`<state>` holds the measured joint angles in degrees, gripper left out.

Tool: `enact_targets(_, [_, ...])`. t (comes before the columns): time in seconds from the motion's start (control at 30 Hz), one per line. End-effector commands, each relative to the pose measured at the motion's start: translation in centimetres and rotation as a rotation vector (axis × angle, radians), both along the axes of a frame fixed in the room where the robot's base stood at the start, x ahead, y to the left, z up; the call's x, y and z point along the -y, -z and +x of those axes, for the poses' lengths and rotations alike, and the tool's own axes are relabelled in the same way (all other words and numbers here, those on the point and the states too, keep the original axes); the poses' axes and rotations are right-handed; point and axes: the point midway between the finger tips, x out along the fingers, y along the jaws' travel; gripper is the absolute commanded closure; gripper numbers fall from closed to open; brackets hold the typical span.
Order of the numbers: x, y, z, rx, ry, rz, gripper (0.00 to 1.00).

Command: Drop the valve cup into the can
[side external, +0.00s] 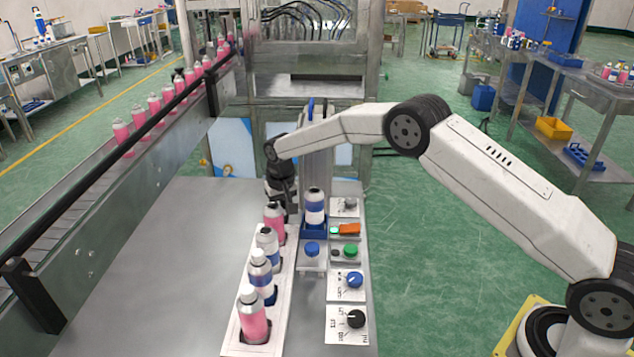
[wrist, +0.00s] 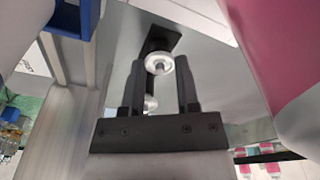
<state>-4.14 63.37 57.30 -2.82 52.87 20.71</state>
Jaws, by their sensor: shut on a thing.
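My gripper (side external: 281,192) is low at the far end of the row of cans, partly hidden behind a pink can (side external: 274,220). In the wrist view my gripper (wrist: 160,68) has its two black fingers on either side of a small round silvery piece, which looks like the valve cup (wrist: 163,64). The gripper is shut on it. The cup cannot be made out in the side view. A blue-and-white can (side external: 314,207) stands upright in a blue holder (side external: 315,229) to the right of the gripper. Its top opening cannot be made out.
Several cans, including a front pink one (side external: 253,316), stand in a white rack (side external: 233,338). A control panel with knobs (side external: 346,317) lies to its right. A conveyor (side external: 85,195) with pink bottles runs at left. The metal tabletop (side external: 185,270) between is clear.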

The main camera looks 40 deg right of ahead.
Motion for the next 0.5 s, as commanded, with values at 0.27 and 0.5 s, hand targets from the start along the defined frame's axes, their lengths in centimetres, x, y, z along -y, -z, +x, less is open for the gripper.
enact_targets(0.27, [0.00, -0.07, 0.00, 0.000, 0.000, 0.000, 0.84])
enact_targets(0.5, [0.00, -0.80, 0.04, 0.001, 0.000, 0.001, 0.84])
